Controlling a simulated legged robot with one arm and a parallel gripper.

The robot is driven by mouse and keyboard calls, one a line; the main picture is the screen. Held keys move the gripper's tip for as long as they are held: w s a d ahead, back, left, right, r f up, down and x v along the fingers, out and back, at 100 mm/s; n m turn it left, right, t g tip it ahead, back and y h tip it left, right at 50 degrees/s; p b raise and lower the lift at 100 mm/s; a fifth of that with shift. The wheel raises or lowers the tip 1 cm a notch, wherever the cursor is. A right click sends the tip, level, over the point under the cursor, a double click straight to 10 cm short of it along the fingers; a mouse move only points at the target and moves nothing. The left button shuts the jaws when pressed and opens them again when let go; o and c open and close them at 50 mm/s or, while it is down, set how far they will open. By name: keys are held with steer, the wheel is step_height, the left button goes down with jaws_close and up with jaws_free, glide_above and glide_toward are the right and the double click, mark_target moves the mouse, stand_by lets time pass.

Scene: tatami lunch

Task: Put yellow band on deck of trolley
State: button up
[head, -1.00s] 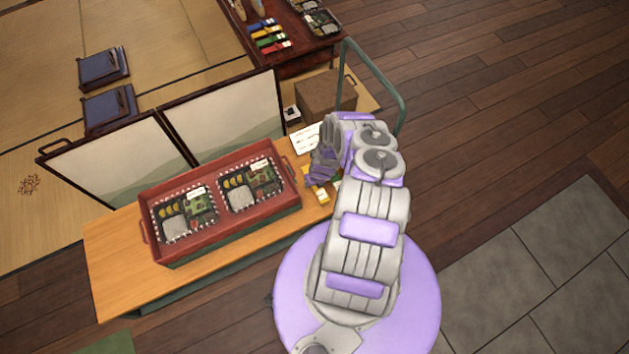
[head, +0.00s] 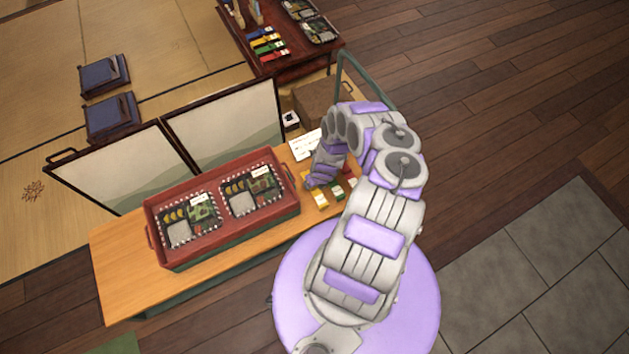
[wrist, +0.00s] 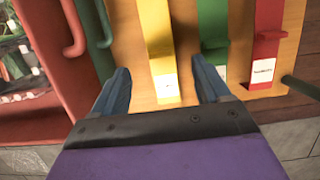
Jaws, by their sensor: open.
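The yellow band (wrist: 157,45) lies on the light wooden deck (head: 125,270) of the trolley, with a white label at its near end. In the head view the band (head: 320,199) shows just below my gripper. My gripper (wrist: 161,68) is open, with one blue finger on each side of the yellow band's near end. Nothing is held, and I cannot tell whether the fingers touch the deck. A green band (wrist: 212,40) and a red band (wrist: 266,45) lie to the right of the yellow one.
A red tray (head: 205,237) with two bento boxes stands on the deck, close left of my gripper. A green rail (head: 343,75) and brown box (head: 318,100) are behind. A dark table (head: 280,62) holds several more bands. Folding screens (head: 120,170) stand behind the tray.

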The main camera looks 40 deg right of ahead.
steer(key=d+r+n+g+h, duration=0.1)
steer(key=d+r+n, duration=0.35)
steer(key=r, duration=0.45)
steer(key=d+r+n+g, duration=0.1)
steer(key=d+r+n, duration=0.3)
steer(key=r, duration=0.6)
steer(key=a+r+n+g, duration=0.1)
steer(key=a+r+n, duration=0.35)
steer(key=r, duration=0.65)
steer(key=a+r+n+g, duration=0.1)
steer(key=a+r+n, duration=0.35)
steer(key=r, duration=0.75)
steer(key=s+a+r+n, duration=0.4)
steer(key=a+r+n, duration=0.1)
steer(key=a+r, duration=0.35)
steer(key=s+a+r+n, duration=0.5)
steer(key=a+r+n, duration=0.15)
steer(key=r, duration=0.25)
steer(key=s+a+r+n+y, duration=0.1)
steer(key=s+a+r+n, duration=0.1)
steer(key=s+a+n, duration=0.3)
steer(key=s+a+r+n, duration=0.3)
steer(key=s+a, duration=0.3)
steer(key=s, duration=0.5)
steer(key=shift+r+n+g+y+p, duration=0.35)
steer(key=shift+n+g+y, duration=0.05)
steer(key=shift+n, duration=0.5)
steer(key=shift+o, duration=0.3)
